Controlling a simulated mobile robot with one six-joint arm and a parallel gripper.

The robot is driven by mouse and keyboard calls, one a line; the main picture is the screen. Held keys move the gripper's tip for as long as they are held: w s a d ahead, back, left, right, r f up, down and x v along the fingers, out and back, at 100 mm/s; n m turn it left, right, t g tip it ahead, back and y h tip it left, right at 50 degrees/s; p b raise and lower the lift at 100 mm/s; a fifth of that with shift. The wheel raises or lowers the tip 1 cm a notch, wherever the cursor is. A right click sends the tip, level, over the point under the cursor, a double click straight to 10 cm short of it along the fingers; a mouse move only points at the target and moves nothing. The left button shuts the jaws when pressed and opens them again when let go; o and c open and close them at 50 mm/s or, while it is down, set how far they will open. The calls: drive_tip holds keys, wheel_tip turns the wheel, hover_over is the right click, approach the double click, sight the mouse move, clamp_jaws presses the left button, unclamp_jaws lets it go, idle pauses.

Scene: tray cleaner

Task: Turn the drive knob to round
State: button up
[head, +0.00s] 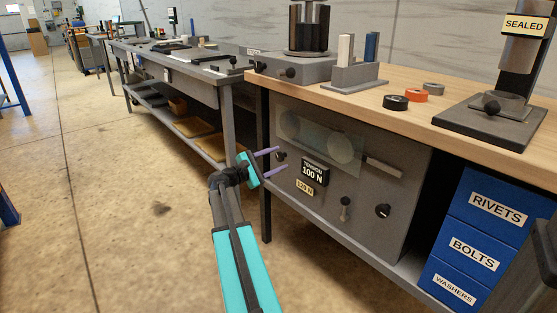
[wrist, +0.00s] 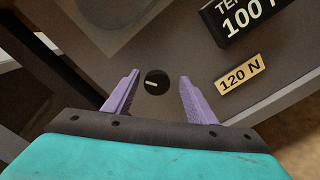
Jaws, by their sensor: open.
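A round black knob (wrist: 156,82) with a short pale mark shows between my fingers in the wrist view. In the head view it is a small dark knob (head: 281,156) on the left of the grey machine front (head: 408,190). A second black knob (head: 383,211) with a light mark is at the lower right of that front. I see no label that tells which one is the drive knob. My gripper (head: 282,160) is open, its two purple fingers pointing at the front, one on each side of the left knob. I cannot tell whether they touch it.
A "100 N" display (head: 314,171) and a "120 N" tag (head: 305,188) are just right of the fingers. A small lever (head: 345,203) and a pale bar handle (head: 384,169) are further right. Blue bins (head: 480,235) stand under the bench. The floor at left is clear.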

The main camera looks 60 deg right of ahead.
drive_tip(key=shift+w+a, duration=0.2)
drive_tip(key=shift+a, duration=0.15)
drive_tip(key=p+v, duration=0.4)
drive_tip(key=v, duration=0.9)
drive_tip(key=shift+s, duration=0.2)
